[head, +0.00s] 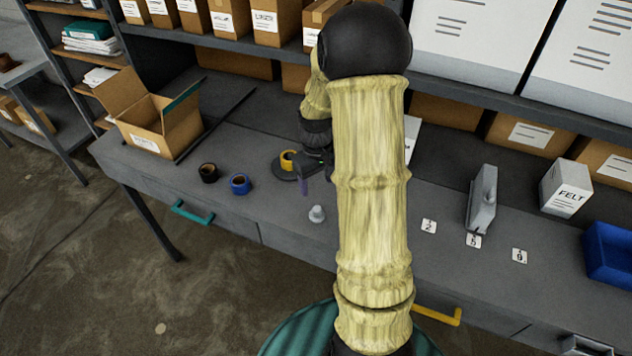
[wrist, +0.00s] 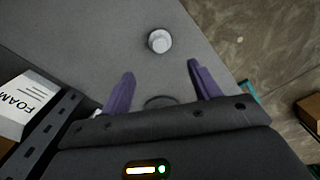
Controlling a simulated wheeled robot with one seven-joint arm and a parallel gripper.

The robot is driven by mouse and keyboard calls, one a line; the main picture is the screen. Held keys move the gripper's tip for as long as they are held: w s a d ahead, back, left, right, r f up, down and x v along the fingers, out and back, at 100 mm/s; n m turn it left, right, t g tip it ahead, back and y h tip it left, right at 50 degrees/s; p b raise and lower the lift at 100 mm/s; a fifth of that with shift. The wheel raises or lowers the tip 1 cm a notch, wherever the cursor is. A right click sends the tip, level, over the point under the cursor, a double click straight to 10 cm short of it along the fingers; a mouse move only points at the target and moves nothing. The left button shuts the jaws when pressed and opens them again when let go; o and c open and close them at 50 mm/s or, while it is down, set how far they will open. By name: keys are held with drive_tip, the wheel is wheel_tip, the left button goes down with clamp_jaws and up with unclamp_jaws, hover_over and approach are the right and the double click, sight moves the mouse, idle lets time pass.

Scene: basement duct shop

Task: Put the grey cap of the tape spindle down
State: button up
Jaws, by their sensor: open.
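The grey cap (head: 317,214) stands on the grey bench top near its front edge, apart from the spindle. It also shows in the wrist view (wrist: 159,41), beyond my fingertips and clear of them. The tape spindle (head: 281,170) has a dark round base and a yellow tape roll (head: 288,159) on it; my gripper hides part of it. My gripper (head: 303,187) is beside the spindle, with its purple fingers pointing down. In the wrist view my gripper (wrist: 157,66) is open, with nothing between the fingers.
A black roll (head: 208,172) and a blue roll (head: 240,184) lie left of the spindle. An open cardboard box (head: 150,125) stands at the far left. Number cards, a grey metal tool (head: 482,198), a FELT box (head: 566,188) and a blue bin (head: 610,252) are on the right.

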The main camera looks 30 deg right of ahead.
drive_tip(key=shift+r, duration=0.1)
idle(0.5)
drive_tip(key=s+a+r+t, duration=0.1)
drive_tip(key=s+a+r, duration=0.2)
drive_tip(key=s+a, duration=0.3)
drive_tip(key=s+a+r+m+t, duration=0.1)
drive_tip(key=s+a+r, duration=0.2)
drive_tip(key=s+a, duration=0.3)
drive_tip(key=shift+s+a+r+t, duration=0.25)
drive_tip(key=shift+a+r+t, duration=0.1)
drive_tip(key=shift+a, duration=0.55)
drive_tip(key=shift+d, duration=0.15)
